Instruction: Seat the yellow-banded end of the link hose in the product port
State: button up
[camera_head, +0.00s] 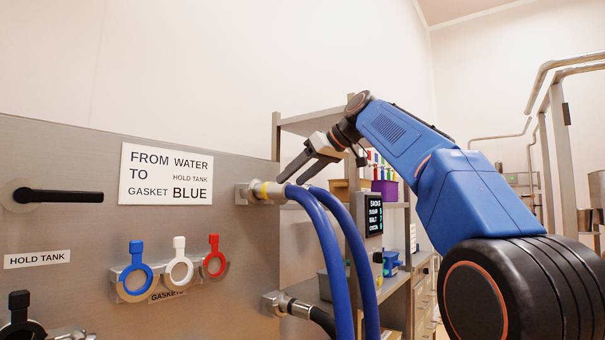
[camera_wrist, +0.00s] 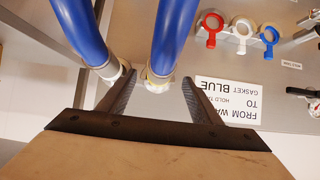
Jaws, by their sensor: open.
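The link hose is blue and shows as two thick runs (camera_head: 328,255) hanging at the panel's right edge. Its yellow-banded end (camera_head: 262,190) is at a metal port (camera_head: 243,194) on the panel, lined up with it; I cannot tell whether it is fully seated. In the wrist view the yellowish end (camera_wrist: 158,78) lies between the fingers, and a second pale end (camera_wrist: 112,70) is beside the left finger. My gripper (camera_head: 291,181) is open, with its fingertips close to the hose end. No label marks which port is the product port.
Blue, white and red gaskets (camera_head: 180,270) hang on a rack on the panel. A sign (camera_head: 166,176) reads from water to hold tank, gasket blue. A lower port (camera_head: 275,303) has a black hose. Shelves (camera_head: 395,285) with bins and a small display (camera_head: 374,214) stand behind the hose.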

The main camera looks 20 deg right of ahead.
aim_at(279, 190)
jog(key=shift+x, duration=3.75)
jog(key=shift+c, duration=0.4)
jog(key=c, duration=1.4)
jog(key=shift+s+r, duration=0.1)
jog(key=shift+r, duration=0.05)
